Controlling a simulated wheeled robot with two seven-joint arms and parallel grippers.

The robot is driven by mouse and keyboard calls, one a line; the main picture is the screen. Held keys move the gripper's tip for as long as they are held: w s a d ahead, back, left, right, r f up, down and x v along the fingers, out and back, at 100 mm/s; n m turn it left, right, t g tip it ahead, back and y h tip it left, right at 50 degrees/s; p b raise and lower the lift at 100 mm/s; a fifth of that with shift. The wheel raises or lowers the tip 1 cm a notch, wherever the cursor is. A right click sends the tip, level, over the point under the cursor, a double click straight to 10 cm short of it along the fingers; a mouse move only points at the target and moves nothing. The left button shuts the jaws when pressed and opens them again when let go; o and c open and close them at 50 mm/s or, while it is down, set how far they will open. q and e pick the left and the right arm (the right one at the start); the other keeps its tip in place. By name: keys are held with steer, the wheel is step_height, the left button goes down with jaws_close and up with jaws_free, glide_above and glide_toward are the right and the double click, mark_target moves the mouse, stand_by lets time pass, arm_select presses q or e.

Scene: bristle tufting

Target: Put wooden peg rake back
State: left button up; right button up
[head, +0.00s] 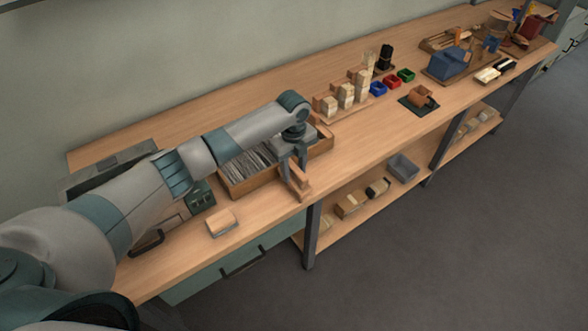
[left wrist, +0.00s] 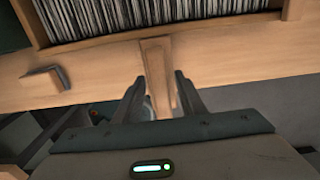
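The wooden peg rake (head: 299,184) is a light brown wooden piece at the bench's front edge, in front of the file-like box. My left gripper (head: 293,162) is over it, its fingers on either side of the wood. In the left wrist view, the rake (left wrist: 157,68) runs between the two fingertips (left wrist: 160,80), which appear to close on it. Its far end overlaps the bench edge and box front; I cannot tell whether it touches them. Its pegs cannot be made out. My right gripper is not in view.
A wooden box (head: 236,189) of thin upright strips is just behind the gripper. A small wooden block (head: 222,222) lies left, also in the left wrist view (left wrist: 42,82). Block stands (head: 343,97) and coloured bins (head: 392,83) stand right. A lower shelf (head: 331,228) holds blocks.

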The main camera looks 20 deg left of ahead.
arm_select(q)
steer(key=shift+r, duration=0.1)
steer(key=shift+r, duration=0.4)
step_height(320, 180, up, 10)
steer(key=b, duration=0.3)
steer(key=shift+w, duration=0.1)
steer(key=shift+r, duration=0.7)
